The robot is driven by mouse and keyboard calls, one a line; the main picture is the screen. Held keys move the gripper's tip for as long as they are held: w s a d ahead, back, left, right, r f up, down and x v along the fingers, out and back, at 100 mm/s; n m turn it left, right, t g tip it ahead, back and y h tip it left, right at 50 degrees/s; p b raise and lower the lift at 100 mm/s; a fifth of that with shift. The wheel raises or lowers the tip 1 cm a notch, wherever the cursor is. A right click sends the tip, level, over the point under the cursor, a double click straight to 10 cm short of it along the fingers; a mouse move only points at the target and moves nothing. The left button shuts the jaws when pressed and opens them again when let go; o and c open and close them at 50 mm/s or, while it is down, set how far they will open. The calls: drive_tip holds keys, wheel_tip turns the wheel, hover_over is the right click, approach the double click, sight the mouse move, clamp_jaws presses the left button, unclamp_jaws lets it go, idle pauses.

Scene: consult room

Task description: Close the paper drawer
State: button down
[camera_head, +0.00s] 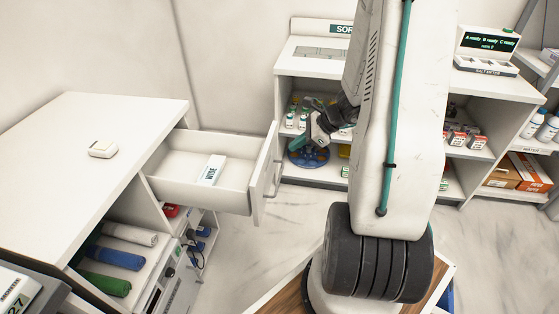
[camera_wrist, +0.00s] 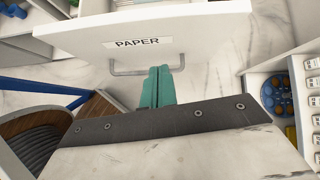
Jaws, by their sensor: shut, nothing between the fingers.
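The paper drawer (camera_head: 235,196) is pulled out from the white cabinet at the left in the head view. A white device with small buttons (camera_head: 211,170) lies inside it. The drawer's front (camera_wrist: 200,35) carries a PAPER label (camera_wrist: 138,42) and a grey bar handle (camera_wrist: 146,71) in the wrist view; the handle (camera_head: 272,180) also shows in the head view. My gripper (camera_wrist: 160,72) has its teal fingers together and empty, pointing at the drawer front close to the handle's middle. I cannot tell whether they touch it. In the head view my gripper (camera_head: 308,143) is partly hidden by my arm.
The white cabinet top (camera_head: 75,125) holds a small white box (camera_head: 103,149). Rolled towels (camera_head: 110,258) lie on its open shelf. Marble floor (camera_head: 235,255) is free below the drawer.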

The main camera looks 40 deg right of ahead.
sight(272, 166)
drive_tip(key=shift+m, duration=0.9)
drive_tip(key=w+f, duration=0.1)
drive_tip(key=f, duration=0.2)
drive_tip(key=w+a+f, duration=0.1)
drive_tip(key=w+f, duration=0.1)
drive_tip(key=f, duration=0.1)
drive_tip(key=w+a+f, duration=0.1)
drive_tip(key=w+f, duration=0.1)
drive_tip(key=f, duration=0.1)
drive_tip(key=shift+a+f, duration=0.1)
drive_tip(key=shift+f, duration=0.15)
